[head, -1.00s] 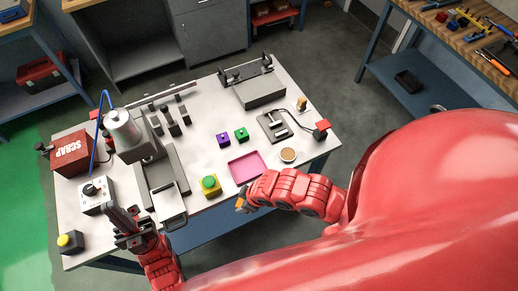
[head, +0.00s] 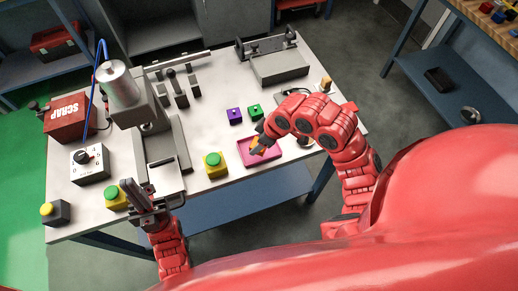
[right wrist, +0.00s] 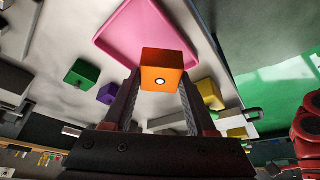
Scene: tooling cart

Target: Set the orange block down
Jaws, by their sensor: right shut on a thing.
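My right gripper (head: 258,144) is shut on the orange block (right wrist: 162,68). The block sits between the two fingertips in the right wrist view, with a round pale spot on its facing side. In the head view only a sliver of orange shows at the fingertips, over the pink tray (head: 273,156). The tray looks empty in the right wrist view (right wrist: 135,38). I cannot tell the gap between block and tray. My left gripper (head: 142,196) is at the table's front edge, near a green-topped button box; its jaws are unclear.
A purple block (head: 234,115) and a green block (head: 254,111) stand just behind the tray.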

